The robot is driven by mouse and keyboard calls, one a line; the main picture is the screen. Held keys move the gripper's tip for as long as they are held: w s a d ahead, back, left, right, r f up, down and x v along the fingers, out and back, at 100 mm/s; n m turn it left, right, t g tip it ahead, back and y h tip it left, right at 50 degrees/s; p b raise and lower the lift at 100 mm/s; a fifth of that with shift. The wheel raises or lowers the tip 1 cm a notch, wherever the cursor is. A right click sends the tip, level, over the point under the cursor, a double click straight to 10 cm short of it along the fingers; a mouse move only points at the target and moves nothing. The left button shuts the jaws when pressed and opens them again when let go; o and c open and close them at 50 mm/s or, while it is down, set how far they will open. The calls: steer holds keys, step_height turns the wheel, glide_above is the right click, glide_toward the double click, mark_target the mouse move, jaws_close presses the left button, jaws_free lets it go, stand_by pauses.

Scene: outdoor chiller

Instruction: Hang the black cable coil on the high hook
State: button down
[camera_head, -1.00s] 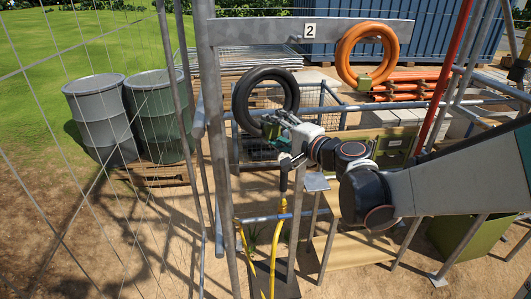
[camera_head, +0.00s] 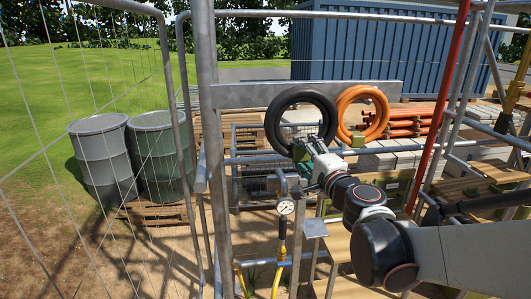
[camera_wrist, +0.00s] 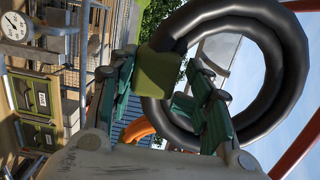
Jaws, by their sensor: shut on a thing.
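The black cable coil (camera_head: 273,122) is upright in front of the grey crossbeam (camera_head: 240,95), its top at about beam height in the head view. My gripper (camera_head: 303,152) is shut on the olive block at the coil's lower edge. In the wrist view, the green fingers of my gripper (camera_wrist: 165,82) are around this olive block (camera_wrist: 158,73), and the black coil (camera_wrist: 292,62) extends to the right. No free hook can be made out on the beam. I cannot tell whether the coil touches the beam.
An orange coil (camera_head: 346,104) hangs on the beam just right of the black one. A galvanised post (camera_head: 208,120) stands left. A pressure gauge (camera_head: 286,207) with a yellow hose is below. A red pole (camera_head: 444,100) and scaffold tubes stand right. A wire mesh fence is far left.

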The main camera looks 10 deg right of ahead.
steer(key=shift+w+b, duration=0.8)
steer(key=shift+w, duration=1.7)
steer(key=shift+w+b, duration=0.3)
steer(key=w+b, duration=0.1)
steer(key=w, duration=0.3)
steer(key=shift+w, duration=0.15)
